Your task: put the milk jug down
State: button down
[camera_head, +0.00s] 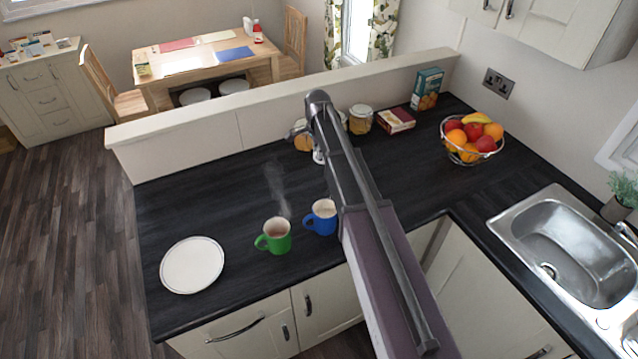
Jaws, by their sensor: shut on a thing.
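My gripper (299,132) is mostly hidden behind my own raised arm, over the far part of the dark counter (225,195). A small pale piece just below, which seems to be the milk jug (318,157), shows beside the arm; the rest is hidden. I cannot tell its tilt or whether it touches the counter. No other jug is in view.
A steaming green mug (277,238) and a blue mug (322,217) stand near the front edge. A white plate (192,265) lies left. Jars (361,119), boxes (427,90) and a fruit bowl (469,159) stand at the back.

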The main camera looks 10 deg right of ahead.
jog(key=shift+w+a, duration=0.2)
jog(key=shift+a, duration=0.5)
notch_tip(320, 180, down, 6)
jog(key=b, duration=0.6)
jog(key=shift+f, duration=0.15)
dwell(0.4)
jog(key=shift+f+b, duration=1.85)
jog(key=shift+b, duration=0.15)
jog(key=shift+f, duration=0.15)
jog(key=c, duration=0.7)
grip_release()
jog(key=shift+r, duration=0.25)
